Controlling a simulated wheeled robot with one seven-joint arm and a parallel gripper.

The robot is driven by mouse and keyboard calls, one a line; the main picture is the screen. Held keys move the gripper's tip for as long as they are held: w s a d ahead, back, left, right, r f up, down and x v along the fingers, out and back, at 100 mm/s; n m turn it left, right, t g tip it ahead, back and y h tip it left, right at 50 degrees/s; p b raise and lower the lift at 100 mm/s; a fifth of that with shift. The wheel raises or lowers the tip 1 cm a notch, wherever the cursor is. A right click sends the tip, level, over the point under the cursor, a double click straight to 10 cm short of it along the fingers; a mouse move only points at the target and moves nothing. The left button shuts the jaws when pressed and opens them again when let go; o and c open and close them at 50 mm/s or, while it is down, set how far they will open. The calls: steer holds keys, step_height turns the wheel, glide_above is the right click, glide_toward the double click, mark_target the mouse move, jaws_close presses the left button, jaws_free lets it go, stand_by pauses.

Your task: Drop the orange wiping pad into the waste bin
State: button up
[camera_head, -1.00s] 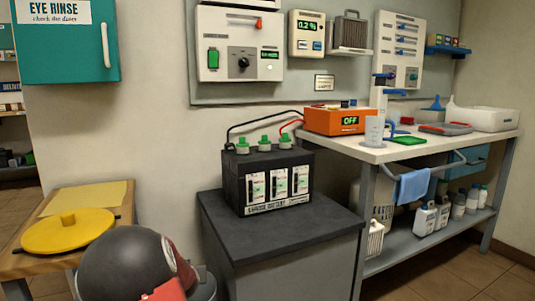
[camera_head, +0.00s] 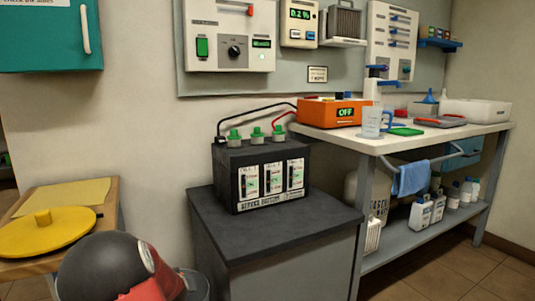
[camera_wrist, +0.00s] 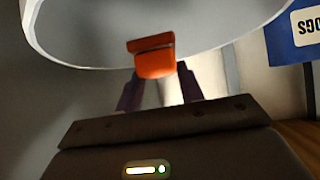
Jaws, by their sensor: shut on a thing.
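The orange wiping pad (camera_wrist: 154,58) is between the two dark fingertips of my gripper (camera_wrist: 157,75) in the wrist view. My gripper is shut on it and holds it in front of the pale curved rim of a round container (camera_wrist: 75,55), which looks like the waste bin. I cannot tell whether the pad is inside the rim or just over it. In the head view part of a grey bin (camera_head: 197,284) shows at the bottom, partly behind my arm. My gripper and the pad are hidden there.
A grey cabinet (camera_head: 275,235) with a black battery (camera_head: 260,175) stands right of the bin. A wooden table with a yellow round lid (camera_head: 45,232) is at left. A workbench (camera_head: 400,140) stands at right. A blue panel with a white label (camera_wrist: 292,35) is at the wrist view's right.

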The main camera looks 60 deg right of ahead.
steer(key=o, duration=1.1)
steer(key=shift+o, duration=0.2)
steer(key=p+v, duration=0.1)
steer(key=v, duration=0.6)
steer(key=shift+s+a+r, duration=0.2)
steer(key=shift+a, duration=0.05)
